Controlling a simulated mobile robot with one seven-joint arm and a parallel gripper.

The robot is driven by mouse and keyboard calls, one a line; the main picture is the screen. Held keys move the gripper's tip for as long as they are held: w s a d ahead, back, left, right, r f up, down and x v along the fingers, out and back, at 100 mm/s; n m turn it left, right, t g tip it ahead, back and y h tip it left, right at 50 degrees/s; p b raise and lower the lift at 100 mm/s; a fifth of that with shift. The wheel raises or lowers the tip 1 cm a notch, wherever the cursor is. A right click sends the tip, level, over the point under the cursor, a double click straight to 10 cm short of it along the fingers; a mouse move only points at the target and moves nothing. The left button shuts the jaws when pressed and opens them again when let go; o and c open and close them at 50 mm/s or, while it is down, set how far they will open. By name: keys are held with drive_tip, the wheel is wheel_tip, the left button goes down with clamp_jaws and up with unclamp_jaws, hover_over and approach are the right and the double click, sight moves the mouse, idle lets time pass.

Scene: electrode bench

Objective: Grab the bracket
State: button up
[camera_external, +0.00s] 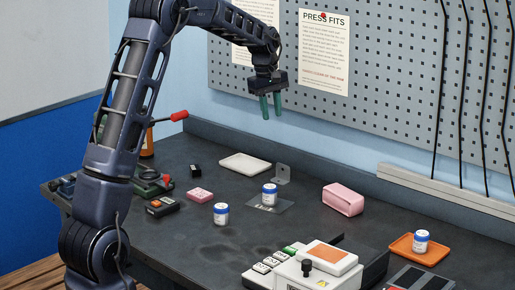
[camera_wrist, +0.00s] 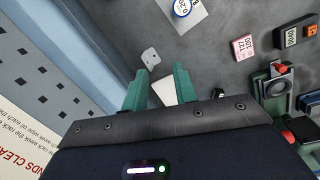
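The bracket (camera_external: 282,172) is a small grey metal piece with holes, standing on the dark bench near the back, right of the white tray. In the wrist view it shows as a pale tab (camera_wrist: 150,57) just beyond my fingertips, nearer the left one. My gripper (camera_external: 271,110) hangs well above the bench, to the left of and higher than the bracket, with green fingers pointing down. The fingers are apart in the wrist view (camera_wrist: 158,72), with nothing held between them. The bracket's lower part is small and hard to make out.
A white tray (camera_external: 245,163) lies left of the bracket. A pink block (camera_external: 343,199) lies to the right. The pegboard wall (camera_external: 400,90) rises behind.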

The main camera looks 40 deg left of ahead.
drive_tip(key=w+a+f+n, duration=0.3)
drive_tip(key=w+a+f, duration=0.2)
drive_tip(key=w+f, duration=0.55)
approach(283, 179)
drive_tip(key=shift+w+a+f+n+g, duration=0.2)
drive_tip(key=shift+f+n+g, duration=0.1)
drive_tip(key=shift+f+g, duration=0.15)
drive_tip(key=shift+w+d+f, duration=0.1)
drive_tip(key=shift+d+f, duration=0.1)
drive_tip(key=shift+f, duration=0.7)
drive_tip(key=shift+w+d+f, duration=0.1)
drive_tip(key=shift+d+f, duration=0.1)
drive_tip(key=shift+f, duration=0.7)
drive_tip(key=shift+w+d+f, duration=0.1)
drive_tip(key=shift+d+f, duration=0.05)
drive_tip(key=shift+f, duration=0.75)
clamp_jaws()
